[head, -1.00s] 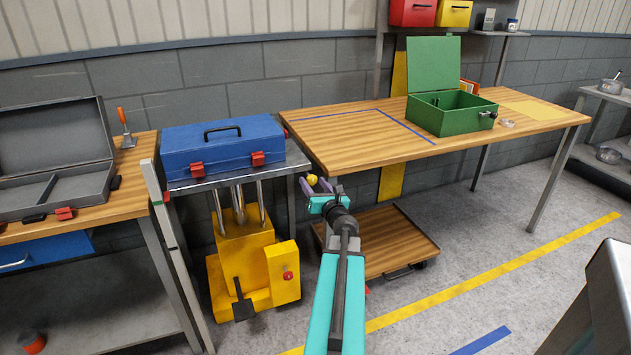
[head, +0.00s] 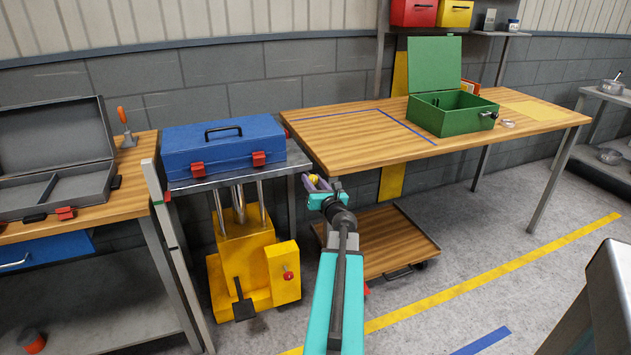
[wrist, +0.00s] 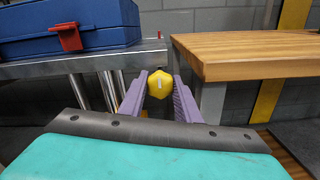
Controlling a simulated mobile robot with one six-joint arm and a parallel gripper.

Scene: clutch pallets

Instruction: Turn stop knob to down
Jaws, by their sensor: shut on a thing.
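The yellow stop knob (wrist: 158,83) is a small faceted knob with a short, nearly upright white mark on its face. In the wrist view it sits between the tips of my gripper's two purple fingers (wrist: 159,85), which are shut on it. In the head view my gripper (head: 316,183) is at the right side of the lift table, near the left front corner of the wooden bench. There the knob (head: 313,178) shows only as a small yellow spot, partly hidden by the fingers. Its mounting is mostly hidden.
A blue toolbox (head: 222,148) stands on the lift table, whose yellow base (head: 245,258) has a red button. The wooden bench (head: 350,150) carries an open green box (head: 440,122). A low wooden cart (head: 395,245) stands below. An open grey case (head: 60,190) lies at left.

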